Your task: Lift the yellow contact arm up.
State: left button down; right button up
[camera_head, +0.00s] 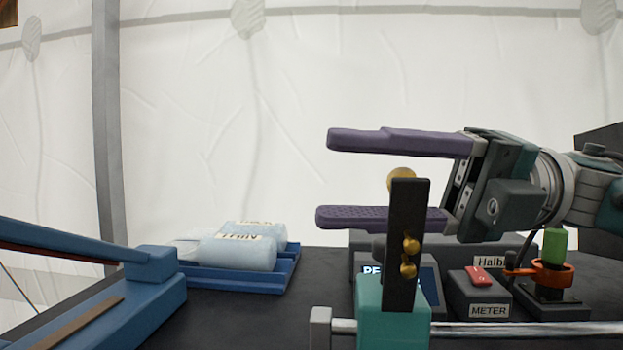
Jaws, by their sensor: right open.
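My right gripper (326,178) comes in from the right. Its two purple fingers are wide apart, one above the other, pointing left, with nothing between the tips. A dark upright bar (399,255) with brass knobs (409,258) stands on a teal block (380,312) in front of the lower finger. No long yellow arm shows, and I cannot tell whether this ball belongs to the contact arm. My left gripper is out of view.
A metal rod (520,328) runs right from the teal block. Behind it are a METER box (479,298) with a red switch and a green cylinder (555,246) in an orange ring. A blue lever (70,241) is left. Dark tabletop shows between.

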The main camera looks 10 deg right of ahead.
jog(key=d+b, duration=0.2)
jog(key=d, duration=0.8)
jog(key=shift+w+f, duration=0.2)
jog(key=shift+f, duration=0.1)
jog(key=shift+a, duration=0.1)
